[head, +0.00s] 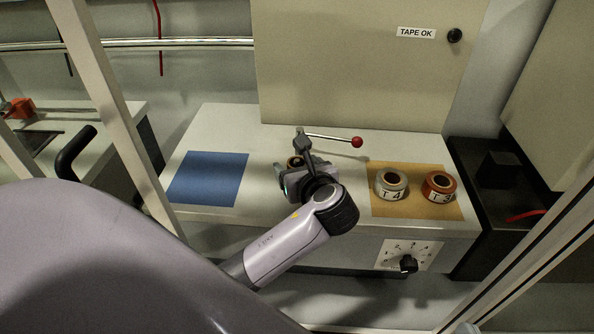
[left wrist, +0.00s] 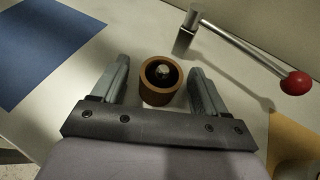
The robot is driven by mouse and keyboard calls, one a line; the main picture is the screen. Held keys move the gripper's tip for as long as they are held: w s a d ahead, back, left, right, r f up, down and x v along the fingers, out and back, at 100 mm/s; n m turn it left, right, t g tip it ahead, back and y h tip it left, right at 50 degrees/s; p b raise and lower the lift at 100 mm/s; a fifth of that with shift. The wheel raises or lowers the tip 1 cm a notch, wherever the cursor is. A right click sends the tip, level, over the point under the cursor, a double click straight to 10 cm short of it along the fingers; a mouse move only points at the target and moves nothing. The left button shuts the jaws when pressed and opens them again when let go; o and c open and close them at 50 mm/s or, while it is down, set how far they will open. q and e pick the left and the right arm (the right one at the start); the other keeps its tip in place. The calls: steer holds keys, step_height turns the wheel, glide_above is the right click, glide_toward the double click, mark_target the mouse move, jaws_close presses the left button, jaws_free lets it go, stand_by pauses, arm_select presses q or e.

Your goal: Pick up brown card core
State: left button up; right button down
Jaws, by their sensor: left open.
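The brown card core (left wrist: 155,96) is a short, thick-walled ring around a metal peg on the light bench top. In the head view the core (head: 293,161) is mostly hidden behind my wrist. My left gripper (left wrist: 158,68) is open, with one finger on each side of the core. A small gap shows between the core and each finger, so it is not gripped. In the head view my left gripper (head: 300,168) hangs low over the bench between the blue and tan mats.
A lever with a red knob (head: 357,142) stands just behind the core. A white tape roll (head: 392,187) and a red one (head: 439,187) sit on the tan mat (head: 410,211). The blue mat (head: 208,178) is bare. A panel (head: 360,70) rises behind.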

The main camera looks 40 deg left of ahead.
arm_select(q)
steer(key=c, duration=1)
steer(key=shift+r, duration=0.1)
